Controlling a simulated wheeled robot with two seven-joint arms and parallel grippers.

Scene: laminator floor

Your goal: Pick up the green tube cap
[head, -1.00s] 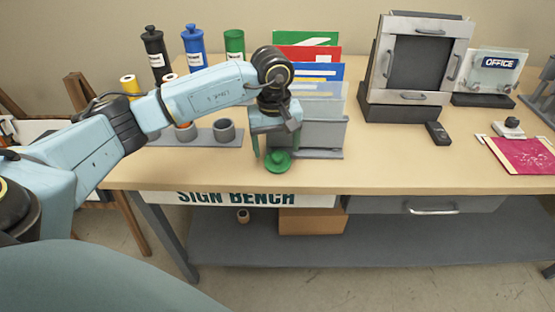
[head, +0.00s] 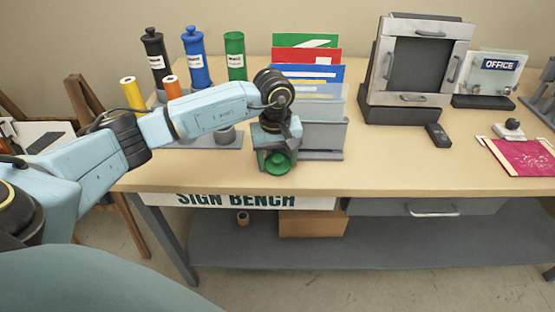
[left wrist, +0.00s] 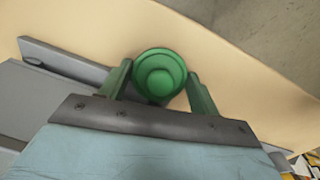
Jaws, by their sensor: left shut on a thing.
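The green tube cap (head: 277,164) is a round, stepped disc with a knob on top, near the front edge of the bench. My left gripper (head: 277,160) points down over it and is shut on it. In the left wrist view the cap (left wrist: 161,76) sits between the two green fingers of the gripper (left wrist: 160,84). I cannot tell whether the cap touches the bench top. The green tube (head: 235,56) stands at the back of the bench, with its top in place or open, too small to tell. My right gripper is not in view.
A grey rack of coloured sign sheets (head: 322,140) stands just right of the gripper. Black (head: 155,55) and blue (head: 196,58) tubes stand at the back left. A framed machine (head: 415,65) stands to the right. The bench top (head: 385,165) is clear at front centre.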

